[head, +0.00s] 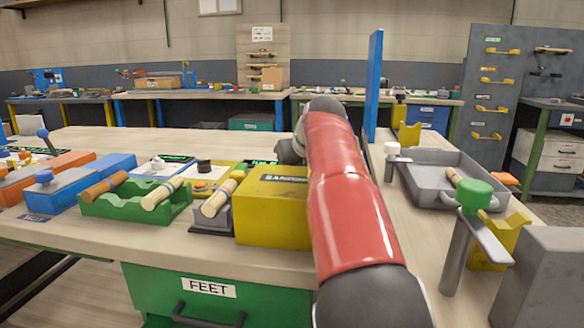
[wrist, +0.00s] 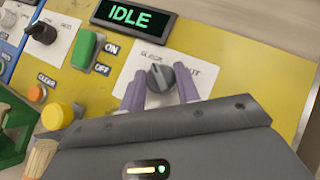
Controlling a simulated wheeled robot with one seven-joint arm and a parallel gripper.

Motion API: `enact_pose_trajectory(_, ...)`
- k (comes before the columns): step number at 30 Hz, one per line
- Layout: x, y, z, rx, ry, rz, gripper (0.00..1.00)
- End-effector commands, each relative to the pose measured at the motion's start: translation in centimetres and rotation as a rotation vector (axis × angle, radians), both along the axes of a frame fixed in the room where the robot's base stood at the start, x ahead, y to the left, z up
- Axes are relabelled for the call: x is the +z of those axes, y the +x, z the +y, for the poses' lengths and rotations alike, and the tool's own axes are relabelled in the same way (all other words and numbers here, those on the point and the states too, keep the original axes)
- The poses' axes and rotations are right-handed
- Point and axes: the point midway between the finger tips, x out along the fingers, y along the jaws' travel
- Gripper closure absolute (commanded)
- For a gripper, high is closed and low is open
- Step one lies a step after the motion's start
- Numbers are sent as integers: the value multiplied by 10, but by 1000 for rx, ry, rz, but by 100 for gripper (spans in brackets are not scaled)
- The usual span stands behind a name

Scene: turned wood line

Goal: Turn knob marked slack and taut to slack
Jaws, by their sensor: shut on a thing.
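The dark grey knob (wrist: 158,77) sits on a white label plate (wrist: 178,58) on the yellow panel (wrist: 222,70) in the wrist view. The word at its left reads like SLACK; the word at its right is partly covered and ends in "UT". My gripper (wrist: 161,88) has its two pale purple fingers on either side of the knob, shut on it. I cannot tell clearly which word the knob points to. In the head view my red arm hides the knob and the gripper.
On the panel are an IDLE display (wrist: 134,18), a green ON/OFF switch (wrist: 86,50), another black knob (wrist: 41,32) and a yellow button (wrist: 56,116). In the head view a yellow box (head: 272,212) and green cradle (head: 130,205) stand near; a grey tray (head: 428,182) lies right.

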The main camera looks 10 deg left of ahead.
Motion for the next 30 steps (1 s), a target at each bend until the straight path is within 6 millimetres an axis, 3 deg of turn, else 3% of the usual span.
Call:
enact_pose_trajectory(2,0,0,0,1,1,-1,91)
enact_pose_trajectory(3,0,0,0,1,1,-1,66)
enact_pose_trajectory(8,0,0,0,0,0,0,46)
enact_pose_trajectory(17,2,-1,-1,0,1,-1,46)
enact_pose_trajectory(30,47,-38,-27,1,1,-1,46)
